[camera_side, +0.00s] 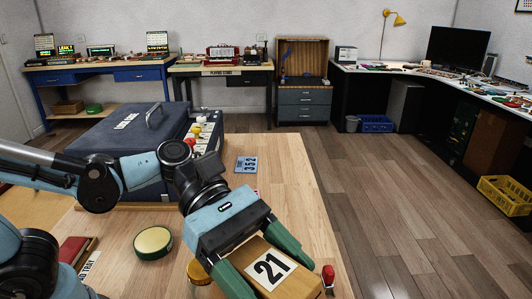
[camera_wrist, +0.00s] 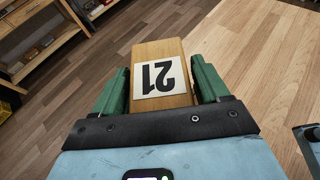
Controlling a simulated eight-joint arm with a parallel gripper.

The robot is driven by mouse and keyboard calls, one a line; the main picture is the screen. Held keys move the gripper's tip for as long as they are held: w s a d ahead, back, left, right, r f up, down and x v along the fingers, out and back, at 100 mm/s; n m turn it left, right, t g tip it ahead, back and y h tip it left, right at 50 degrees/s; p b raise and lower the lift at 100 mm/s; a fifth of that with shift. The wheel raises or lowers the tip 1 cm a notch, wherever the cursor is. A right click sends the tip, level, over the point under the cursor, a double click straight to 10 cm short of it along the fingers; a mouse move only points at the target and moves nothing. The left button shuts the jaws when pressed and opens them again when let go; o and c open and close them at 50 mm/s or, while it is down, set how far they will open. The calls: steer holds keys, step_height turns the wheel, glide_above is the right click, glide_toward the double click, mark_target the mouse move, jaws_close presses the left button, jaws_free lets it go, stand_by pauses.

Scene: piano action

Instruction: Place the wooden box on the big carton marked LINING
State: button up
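In the wrist view the box (camera_wrist: 160,78) sits between the fingers (camera_wrist: 160,88). I cannot tell whether it is lifted off the surface. I see no carton marked LINING in either view.
A large dark blue case (camera_side: 115,135) with a handle stands on the wooden table (camera_side: 285,170), behind my arm. A round green-rimmed tin (camera_side: 153,242), a blue number card (camera_side: 246,164) and a small red object (camera_side: 328,275) are also there. Open floor (camera_side: 400,200) lies to the right.

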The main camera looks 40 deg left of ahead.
steer(key=shift+o, duration=1.1)
steer(key=shift+r, duration=0.1)
steer(key=shift+a+r, duration=0.1)
steer(key=v, duration=1.2)
steer(key=w+a+f+m+t+y, duration=0.35)
steer(key=f+m+y, duration=0.3)
steer(key=f, duration=0.25)
steer(key=w+a+f+m+t+y, duration=0.2)
steer(key=w+a+m+t+y, duration=0.1)
steer(key=a+m+y, duration=0.4)
steer(key=w+a+m, duration=0.1)
steer(key=a+m, duration=0.1)
steer(key=m, duration=0.2)
steer(key=shift+a+f+t, duration=0.2)
steer(key=shift+a+t, duration=0.15)
